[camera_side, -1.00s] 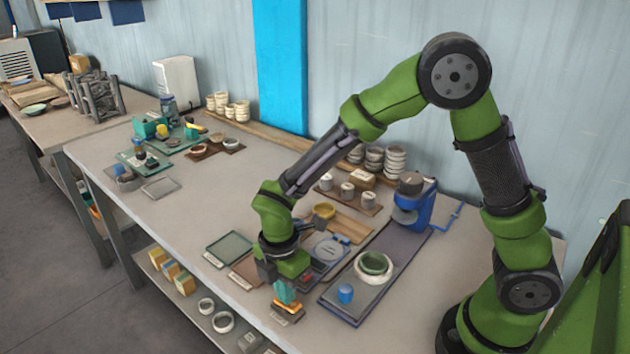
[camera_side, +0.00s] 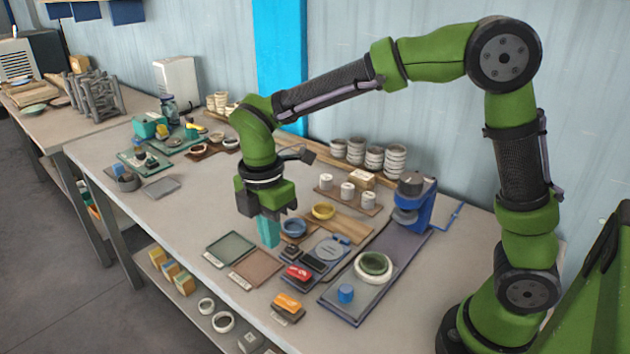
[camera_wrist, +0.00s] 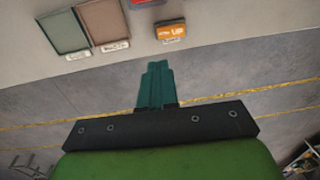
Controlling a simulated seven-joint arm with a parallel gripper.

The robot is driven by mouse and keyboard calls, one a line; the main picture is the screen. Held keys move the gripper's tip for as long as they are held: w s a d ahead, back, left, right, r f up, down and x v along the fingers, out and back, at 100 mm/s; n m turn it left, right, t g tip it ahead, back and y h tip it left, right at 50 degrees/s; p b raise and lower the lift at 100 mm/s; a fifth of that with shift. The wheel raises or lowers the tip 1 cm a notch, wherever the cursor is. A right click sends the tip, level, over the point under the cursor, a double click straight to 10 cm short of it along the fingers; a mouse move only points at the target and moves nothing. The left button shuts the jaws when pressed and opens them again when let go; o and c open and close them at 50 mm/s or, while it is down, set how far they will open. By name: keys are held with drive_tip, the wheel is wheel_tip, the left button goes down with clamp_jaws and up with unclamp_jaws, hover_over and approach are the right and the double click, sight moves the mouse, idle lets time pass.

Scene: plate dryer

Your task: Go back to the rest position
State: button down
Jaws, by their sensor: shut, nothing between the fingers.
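My gripper (camera_side: 268,232) is raised above the bench, its teal fingers together and empty, pointing down. In the side view it hangs behind the green tray and brown tray. In the wrist view the shut fingers (camera_wrist: 157,82) reach up from the dark mount. My arm is bent up and over from the right side of the bench. The orange block (camera_side: 288,301) rests on a small dark labelled base near the front edge, apart from the gripper. It also shows in the wrist view (camera_wrist: 171,29), labelled "UP".
The green tray (camera_side: 230,248) and brown tray (camera_side: 257,268) lie near the front edge. A blue press (camera_side: 415,205) stands right, by a board with a ring dish (camera_side: 374,266). Stacked cups (camera_side: 385,160) stand along the back. The bench's left middle is clear.

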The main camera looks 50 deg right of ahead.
drive_tip(key=shift+r, duration=0.45)
